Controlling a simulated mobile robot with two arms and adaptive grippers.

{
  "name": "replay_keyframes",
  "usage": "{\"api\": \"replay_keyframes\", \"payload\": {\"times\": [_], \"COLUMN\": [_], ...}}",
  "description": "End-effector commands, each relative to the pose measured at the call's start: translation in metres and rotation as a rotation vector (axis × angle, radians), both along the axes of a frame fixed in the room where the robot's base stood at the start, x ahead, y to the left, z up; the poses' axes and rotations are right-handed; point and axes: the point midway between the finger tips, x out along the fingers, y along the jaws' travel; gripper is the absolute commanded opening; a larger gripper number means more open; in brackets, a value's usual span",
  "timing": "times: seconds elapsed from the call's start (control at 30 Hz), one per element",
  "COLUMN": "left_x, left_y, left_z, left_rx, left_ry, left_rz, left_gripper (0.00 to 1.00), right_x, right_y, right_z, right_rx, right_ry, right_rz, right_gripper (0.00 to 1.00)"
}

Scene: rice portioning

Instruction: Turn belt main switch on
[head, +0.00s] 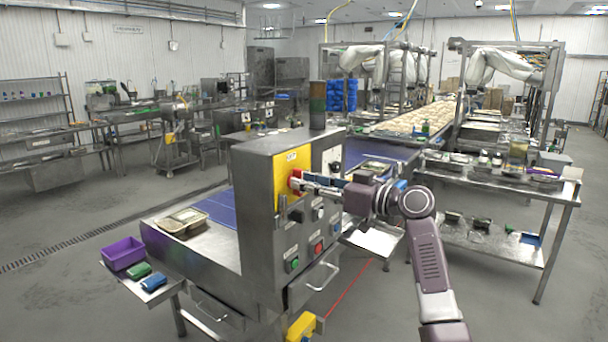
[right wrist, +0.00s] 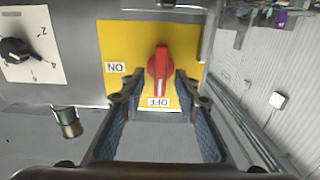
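The belt main switch is a red knob (head: 296,178) on a yellow plate (head: 285,166) on the steel control cabinet (head: 256,200). In the right wrist view the red knob (right wrist: 160,70) stands in line with the OFF label (right wrist: 158,102); the ON label (right wrist: 115,67) is to its left. My right gripper (right wrist: 157,88) is open, its fingertips on either side of the knob's lower end with gaps visible. In the head view my right gripper (head: 308,184) reaches the plate from the right and partly covers the knob. My left gripper is not in view.
A white-plated selector dial (right wrist: 17,52) sits beside the yellow plate. Push buttons, including a red one (head: 318,248) and a green one (head: 292,264), sit below. A food tray (head: 182,221) and a purple bin (head: 123,253) are left of the cabinet.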

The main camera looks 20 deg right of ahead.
Motion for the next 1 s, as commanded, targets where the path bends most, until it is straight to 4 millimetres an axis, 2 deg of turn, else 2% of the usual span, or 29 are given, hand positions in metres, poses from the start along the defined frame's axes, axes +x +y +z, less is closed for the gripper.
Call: {"api": "replay_keyframes", "payload": {"times": [0.13,0.4,0.67,1.0], "left_x": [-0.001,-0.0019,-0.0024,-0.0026], "left_y": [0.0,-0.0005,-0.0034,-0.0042], "left_z": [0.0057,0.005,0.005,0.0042], "left_rx": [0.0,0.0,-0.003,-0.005], "left_ry": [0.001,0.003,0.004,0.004], "left_rz": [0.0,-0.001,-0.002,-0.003], "left_gripper": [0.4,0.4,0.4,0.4], "right_x": [0.0079,0.0092,0.009,0.0091], "right_y": [0.0066,0.0074,0.0073,0.0071], "right_z": [0.0005,-0.0011,-0.0011,-0.0014], "right_rx": [0.001,-0.001,-0.001,0.013], "right_ry": [0.001,0.001,0.001,0.011], "right_rz": [0.0,-0.001,-0.001,-0.001], "right_gripper": [0.29,0.29,0.0,0.0]}}
